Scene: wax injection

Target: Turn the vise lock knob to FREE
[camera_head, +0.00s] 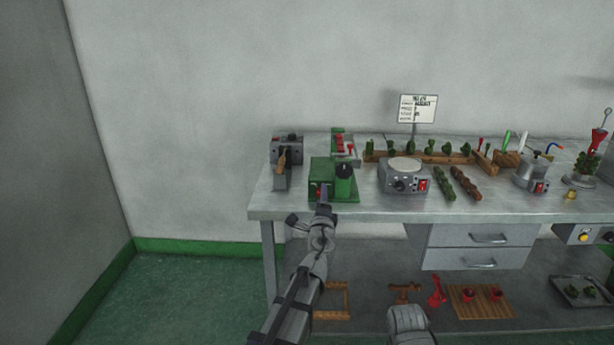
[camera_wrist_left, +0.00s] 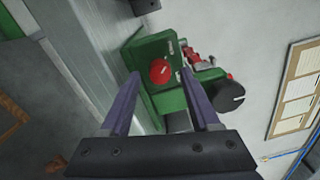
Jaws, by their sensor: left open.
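A green machine (camera_head: 325,168) stands near the front left edge of the workbench, with a dark-topped green cylinder (camera_head: 344,181) at its right. A red round knob (camera_wrist_left: 159,70) is on its front face; the head view shows only a bit of it behind my gripper. No marking on the knob is readable. My left gripper (camera_wrist_left: 161,76) is open, its two purple fingers pointing at the front face with the red knob between them in the picture. I cannot tell whether they touch it. It also shows in the head view (camera_head: 323,198). My right gripper is not in view.
A grey device with a wooden handle (camera_head: 287,151) stands left of the green machine. A grey round-topped unit (camera_head: 405,175) stands to its right. The metal bench (camera_head: 380,210) has its front edge beside my left arm. A sign (camera_head: 418,108) stands behind.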

